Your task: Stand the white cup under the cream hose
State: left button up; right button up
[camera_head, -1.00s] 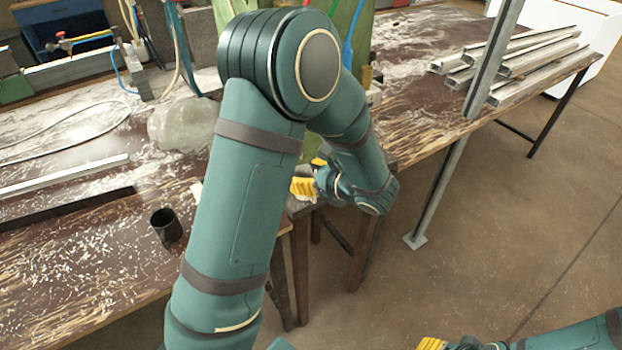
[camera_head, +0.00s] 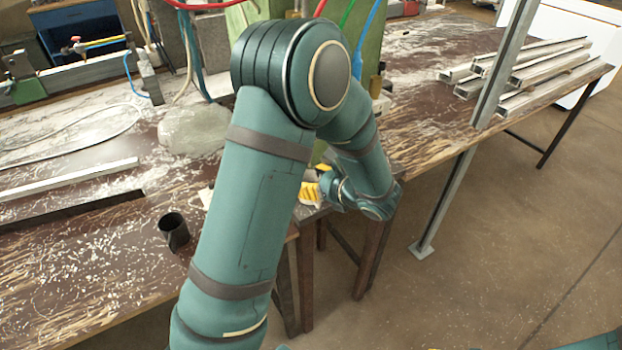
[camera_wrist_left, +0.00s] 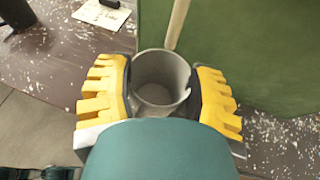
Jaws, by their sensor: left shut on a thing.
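The white cup (camera_wrist_left: 160,80) is between the yellow fingers of my left gripper (camera_wrist_left: 163,100) in the left wrist view, its open mouth up toward the camera. The fingers are shut on its sides. A cream hose (camera_wrist_left: 177,24) comes down just beyond the cup's far rim; I cannot tell whether they touch. My right gripper is out of view.
A black cup (camera_head: 174,231) stands on the littered bench (camera_head: 90,262), left of my arm. A green panel (camera_wrist_left: 240,50) rises just beyond the held cup. Metal profiles (camera_head: 535,72) lie on the right part, near an upright metal post (camera_head: 497,70).

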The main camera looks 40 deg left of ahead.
pick_arm(q)
jog(key=shift+f, duration=0.3)
dwell(0.6)
jog(key=o, duration=1.2)
jog(key=shift+o, duration=0.2)
jog(key=s+d, duration=0.1)
jog(key=d, duration=0.9)
jog(key=shift+s+p, duration=0.15)
jog(key=shift+p, duration=0.2)
dwell(0.6)
